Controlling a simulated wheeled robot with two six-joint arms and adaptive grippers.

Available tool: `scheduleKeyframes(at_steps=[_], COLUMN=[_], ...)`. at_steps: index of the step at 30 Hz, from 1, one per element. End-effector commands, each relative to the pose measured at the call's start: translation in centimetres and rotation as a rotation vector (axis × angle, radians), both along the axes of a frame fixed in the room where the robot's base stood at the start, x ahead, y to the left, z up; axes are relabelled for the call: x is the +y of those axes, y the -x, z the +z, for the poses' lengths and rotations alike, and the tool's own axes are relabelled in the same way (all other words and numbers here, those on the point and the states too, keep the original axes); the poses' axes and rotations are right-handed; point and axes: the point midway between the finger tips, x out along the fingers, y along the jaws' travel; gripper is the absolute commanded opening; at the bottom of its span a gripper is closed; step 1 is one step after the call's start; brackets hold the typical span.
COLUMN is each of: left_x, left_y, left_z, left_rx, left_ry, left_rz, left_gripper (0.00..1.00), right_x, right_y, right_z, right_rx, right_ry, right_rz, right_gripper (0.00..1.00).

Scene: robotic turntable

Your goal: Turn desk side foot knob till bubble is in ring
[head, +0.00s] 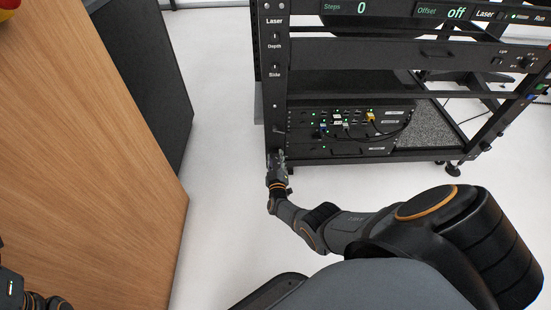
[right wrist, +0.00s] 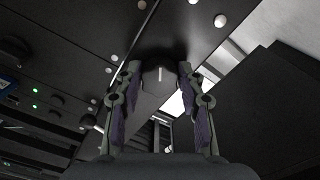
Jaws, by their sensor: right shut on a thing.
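The desk side foot knob (right wrist: 160,76) is a dark knob with a short white mark, low on the rack's left post. It shows in the right wrist view between my fingers. My right gripper (head: 279,156) is at the bottom of that post (head: 272,100) and hides the knob in the head view. In the right wrist view my right gripper (right wrist: 158,80) has one finger on each side of the knob and is shut on it. I cannot make out the bubble or its ring in either view. Only a bit of my left arm shows, at the bottom left; its gripper is out of view.
A wooden desk (head: 90,170) fills the left, with a dark panel (head: 150,70) behind it. The black rack (head: 340,87) holds electronics with cables (head: 350,128). Its right foot (head: 452,168) stands on the white floor. Clear floor (head: 225,120) lies between desk and rack.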

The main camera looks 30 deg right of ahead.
Motion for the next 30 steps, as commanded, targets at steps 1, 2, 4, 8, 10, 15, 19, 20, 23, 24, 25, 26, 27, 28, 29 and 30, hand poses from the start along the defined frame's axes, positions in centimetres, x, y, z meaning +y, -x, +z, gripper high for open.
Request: scheduleKeyframes(at_steps=[1,2,4,8,10,15,19,20,23,24,25,26,27,28,29,30], left_x=[0.00,0.00,0.01,0.02,0.01,0.01,0.00,0.00,0.00,0.00,0.00,0.00,0.00,0.00,-0.01,-0.01], left_y=[0.00,0.01,0.00,0.00,0.00,0.01,0.01,0.01,0.01,0.01,0.01,0.01,0.00,0.00,0.00,0.00], left_z=[0.05,0.06,0.09,0.14,0.15,0.18,0.18,0.18,0.18,0.18,0.18,0.18,0.18,0.18,0.18,0.18], left_rx=[0.000,0.000,0.000,0.000,0.000,0.000,0.000,0.000,0.001,0.001,0.001,0.001,0.001,0.001,0.001,0.001], left_ry=[0.000,0.000,0.000,0.000,0.000,0.000,0.000,0.000,0.000,0.000,0.000,0.000,0.000,-0.001,-0.001,-0.001], left_rz=[0.000,0.000,-0.001,-0.001,-0.001,-0.001,-0.002,-0.002,-0.002,-0.002,-0.002,-0.002,-0.001,-0.001,-0.001,-0.001], left_gripper=[0.76,0.76,0.76,0.76,0.76,0.76,0.76,0.76,0.76,0.76,0.76,0.76,0.76,0.76,0.76,0.76], right_x=[0.03,0.02,0.02,0.00,-0.01,-0.02,-0.03,-0.03,-0.03,-0.03,-0.03,-0.03,-0.03,-0.03,-0.03,-0.03], right_y=[0.06,0.06,0.06,0.07,0.07,0.06,0.06,0.06,0.07,0.07,0.07,0.07,0.07,0.07,0.07,0.07], right_z=[-0.06,-0.05,-0.04,-0.04,-0.03,-0.02,-0.01,-0.01,-0.01,-0.01,-0.01,-0.01,-0.01,-0.01,-0.01,-0.01], right_rx=[0.019,0.030,0.052,0.087,0.101,0.124,0.132,0.133,0.135,0.135,0.135,0.135,0.134,0.134,0.134,0.134], right_ry=[0.027,0.045,0.082,0.139,0.162,0.199,0.212,0.214,0.216,0.216,0.216,0.216,0.216,0.216,0.216,0.216], right_rz=[0.001,0.001,0.001,0.001,0.001,0.001,0.001,0.001,0.001,0.001,0.001,0.001,0.001,0.001,0.001,0.001], right_gripper=[0.07,0.07,0.07,0.07,0.07,0.07,0.07,0.07,0.07,0.07,0.07,0.07,0.07,0.07,0.07,0.07])
